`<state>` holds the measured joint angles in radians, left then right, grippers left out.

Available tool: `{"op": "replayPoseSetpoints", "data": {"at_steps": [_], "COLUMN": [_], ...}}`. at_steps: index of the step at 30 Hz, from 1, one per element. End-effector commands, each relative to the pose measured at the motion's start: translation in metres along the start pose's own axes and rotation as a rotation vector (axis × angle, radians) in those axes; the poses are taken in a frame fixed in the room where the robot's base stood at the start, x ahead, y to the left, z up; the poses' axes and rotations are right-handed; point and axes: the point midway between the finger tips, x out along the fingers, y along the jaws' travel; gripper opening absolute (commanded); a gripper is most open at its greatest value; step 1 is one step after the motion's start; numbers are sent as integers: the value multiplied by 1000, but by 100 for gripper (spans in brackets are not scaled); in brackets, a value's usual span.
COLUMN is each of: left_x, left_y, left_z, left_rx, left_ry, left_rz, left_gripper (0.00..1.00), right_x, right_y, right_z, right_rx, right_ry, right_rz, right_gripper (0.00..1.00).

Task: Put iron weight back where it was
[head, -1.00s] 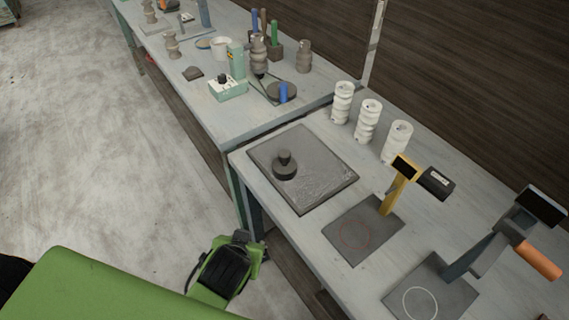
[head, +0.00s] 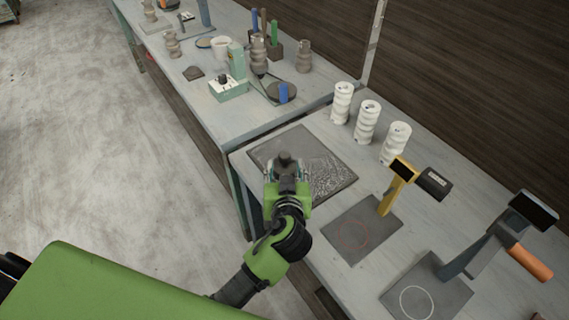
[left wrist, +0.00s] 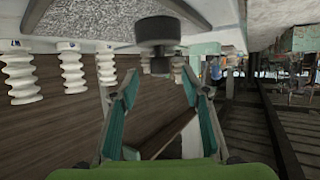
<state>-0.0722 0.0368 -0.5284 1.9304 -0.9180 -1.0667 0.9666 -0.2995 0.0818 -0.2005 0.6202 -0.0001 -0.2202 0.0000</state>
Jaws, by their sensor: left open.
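The iron weight (head: 286,160), dark with a knob on top, stands on the grey textured slab (head: 327,170) at the table's near left corner. In the head view my left gripper (head: 286,174) is at the weight and hides its lower part. In the left wrist view, which shows the table upside down, the weight (left wrist: 157,32) hangs from the top edge. There the left gripper (left wrist: 160,80) has its two teal-lined fingers apart, one either side of the knob's line; contact cannot be told. My right gripper is not in view.
A yellow stand (head: 398,185) with a red-circled plate (head: 350,240) and a grey press with an orange handle (head: 530,262) stand to the right. Several white ribbed cylinders, one nearest (head: 395,143), line the back. A second bench (head: 190,85) carries pots and tools.

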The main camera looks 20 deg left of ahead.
Motion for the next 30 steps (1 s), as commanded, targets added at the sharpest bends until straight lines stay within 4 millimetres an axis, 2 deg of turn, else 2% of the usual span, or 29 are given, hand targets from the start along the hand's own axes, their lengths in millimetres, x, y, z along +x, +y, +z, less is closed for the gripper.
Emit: {"op": "replayPoseSetpoints", "data": {"at_steps": [8,14,18,28,29,30], "left_x": [17,42,56,62,62,62], "left_y": [0,-1,-1,0,-1,-1], "left_z": [-3,-6,-3,-1,-1,-1], "left_rx": [2,3,2,-1,-1,-1], "left_ry": [0,0,0,-1,-1,-1], "left_rz": [-1,-3,-1,0,0,0], "left_gripper": [43,43,43,43,37,27], "right_x": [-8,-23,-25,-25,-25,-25], "right_y": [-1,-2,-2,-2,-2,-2], "right_z": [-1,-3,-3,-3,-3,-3], "right_rx": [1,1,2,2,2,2], "right_ry": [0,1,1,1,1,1], "right_rz": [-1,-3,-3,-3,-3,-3], "right_gripper": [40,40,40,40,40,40]}}
